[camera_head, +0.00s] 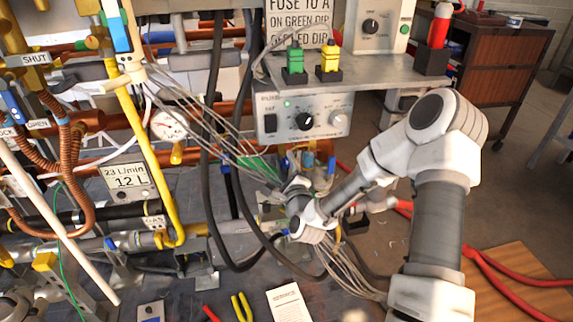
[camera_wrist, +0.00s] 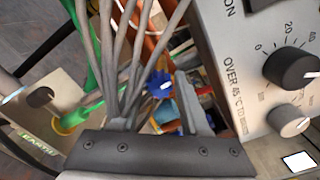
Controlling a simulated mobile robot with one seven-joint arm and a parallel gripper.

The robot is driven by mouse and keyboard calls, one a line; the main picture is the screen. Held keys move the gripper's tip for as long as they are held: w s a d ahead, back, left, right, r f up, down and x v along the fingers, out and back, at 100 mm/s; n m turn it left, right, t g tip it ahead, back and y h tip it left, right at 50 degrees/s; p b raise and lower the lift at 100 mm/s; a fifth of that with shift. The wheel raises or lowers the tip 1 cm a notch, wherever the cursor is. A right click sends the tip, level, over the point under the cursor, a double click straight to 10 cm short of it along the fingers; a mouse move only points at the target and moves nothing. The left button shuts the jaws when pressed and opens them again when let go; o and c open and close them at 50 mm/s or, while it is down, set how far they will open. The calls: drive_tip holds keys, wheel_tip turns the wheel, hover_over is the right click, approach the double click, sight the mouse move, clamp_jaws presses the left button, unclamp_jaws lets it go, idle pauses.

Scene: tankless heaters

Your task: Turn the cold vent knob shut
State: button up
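A small blue knob (camera_wrist: 160,85) with a light mark on its face shows in the wrist view, beyond and between my fingers. No label naming it as the cold vent is readable. My gripper (camera_wrist: 158,100) is open, one finger on each side of the knob in the picture. The gap between the fingers looks empty, and I see no contact with the knob. Grey cables cross over the left finger and partly hide it. In the head view my gripper (camera_head: 297,185) is small among cables and pipes, below the grey control box, and its fingers are hard to make out.
The grey control box (camera_head: 302,118) with dials stands close on the right in the wrist view, showing a black dial (camera_wrist: 292,68). A bundle of grey cables (camera_head: 215,120) runs down to my gripper. A green earth wire (camera_wrist: 95,75) passes on the left. Copper pipes lie behind.

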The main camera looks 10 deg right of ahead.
drive_tip(key=shift+o, duration=1.4)
drive_tip(key=shift+s, duration=0.1)
drive_tip(key=s+p, duration=0.9)
drive_tip(key=s, duration=0.8)
drive_tip(key=shift+s, duration=0.15)
